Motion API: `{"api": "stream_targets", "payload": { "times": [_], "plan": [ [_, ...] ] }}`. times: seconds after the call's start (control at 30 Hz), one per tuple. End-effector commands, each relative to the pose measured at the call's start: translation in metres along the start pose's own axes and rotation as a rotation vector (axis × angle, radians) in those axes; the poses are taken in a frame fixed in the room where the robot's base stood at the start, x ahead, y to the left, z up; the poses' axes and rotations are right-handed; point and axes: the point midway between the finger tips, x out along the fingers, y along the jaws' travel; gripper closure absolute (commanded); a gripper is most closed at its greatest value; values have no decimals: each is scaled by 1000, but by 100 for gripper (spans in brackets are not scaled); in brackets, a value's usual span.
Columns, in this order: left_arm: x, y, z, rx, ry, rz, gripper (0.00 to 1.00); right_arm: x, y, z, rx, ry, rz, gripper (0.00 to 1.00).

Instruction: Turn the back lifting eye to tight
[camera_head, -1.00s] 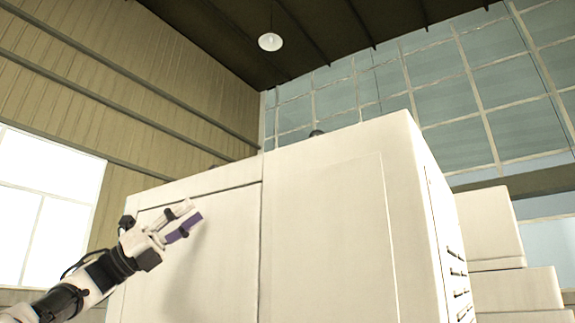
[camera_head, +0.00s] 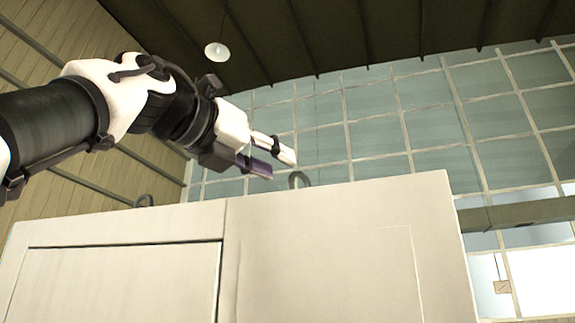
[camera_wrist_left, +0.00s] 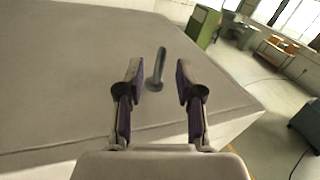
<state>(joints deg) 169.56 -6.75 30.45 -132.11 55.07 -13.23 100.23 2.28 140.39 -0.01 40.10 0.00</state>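A grey lifting eye (camera_head: 299,180) stands upright on top of the pale cabinet (camera_head: 330,230), showing as a ring above its top edge; its base is hidden in the head view. A second, darker lifting eye (camera_head: 145,200) shows farther left on the cabinet top. My left gripper (camera_head: 281,166) is above the cabinet, just left of the grey eye. In the left wrist view its purple-padded fingers are open (camera_wrist_left: 158,76), with one lifting eye (camera_wrist_left: 160,66) seen edge-on between or just beyond the fingertips, without visible contact. My right gripper is not in view.
The cabinet top (camera_wrist_left: 70,60) is broad and clear around the eye in the left wrist view, with its edge close by on the right. A green cabinet (camera_wrist_left: 203,26) stands on the floor beyond. A lamp (camera_head: 217,52) hangs from the ceiling.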

Motion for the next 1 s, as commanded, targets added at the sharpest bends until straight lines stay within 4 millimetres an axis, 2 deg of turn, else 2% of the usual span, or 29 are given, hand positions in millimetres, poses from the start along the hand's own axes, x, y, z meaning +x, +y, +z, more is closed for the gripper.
{"api": "stream_targets", "payload": {
  "times": [0.03, 0.2, 0.3, 0.53, 0.63, 1.0],
  "plan": [
    [12, -2, 7, -2, 5, 0, 64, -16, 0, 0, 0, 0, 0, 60],
    [40, -1, 6, -2, 5, -1, 64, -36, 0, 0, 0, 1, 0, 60],
    [47, 0, 2, -2, 3, -1, 64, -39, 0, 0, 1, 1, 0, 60],
    [48, 0, 0, -2, 1, -1, 64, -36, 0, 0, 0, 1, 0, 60],
    [48, 0, 0, -2, 1, -2, 99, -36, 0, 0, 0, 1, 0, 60],
    [48, 0, 0, -3, 2, -3, 100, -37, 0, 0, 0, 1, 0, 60]
  ]
}}
